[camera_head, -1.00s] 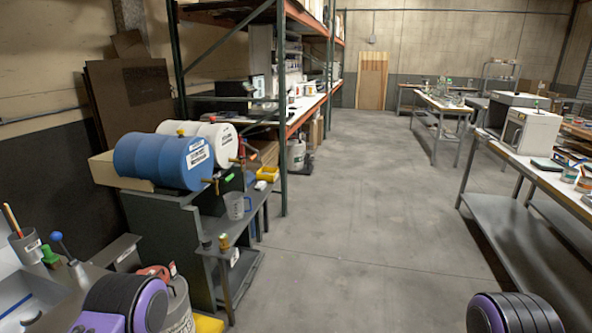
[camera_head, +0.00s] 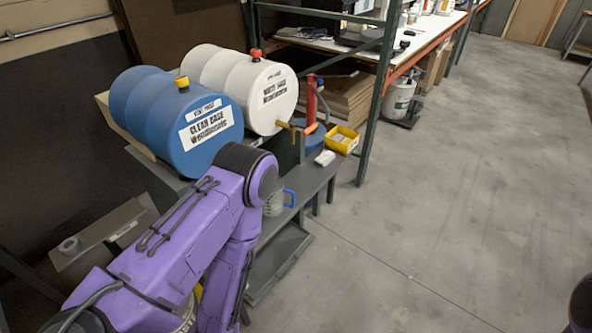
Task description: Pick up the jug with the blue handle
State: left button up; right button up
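The jug (camera_head: 272,205) is a clear, greyish vessel with a blue handle (camera_head: 290,198) on its right side. It stands on the grey shelf (camera_head: 318,177) in front of the drums. My purple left arm crosses in front of it and hides its left part. The arm bends at a black joint near the blue drum, and its lower link runs down towards the bottom of the view. My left gripper is not in view. Only a dark piece of my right arm shows at the right edge, and its gripper is not in view.
A blue drum (camera_head: 150,108) and a white drum (camera_head: 225,75) lie above the shelf. A yellow bin (camera_head: 343,139) and a small white item (camera_head: 325,158) sit farther along it. A green rack post (camera_head: 375,100) stands behind. The floor (camera_head: 450,210) to the right is clear.

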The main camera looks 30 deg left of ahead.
aim_at(275, 205)
jog(key=i, duration=1)
jog(key=u, duration=1.7)
jog(key=i, duration=0.7)
jog(key=z, duration=0.8)
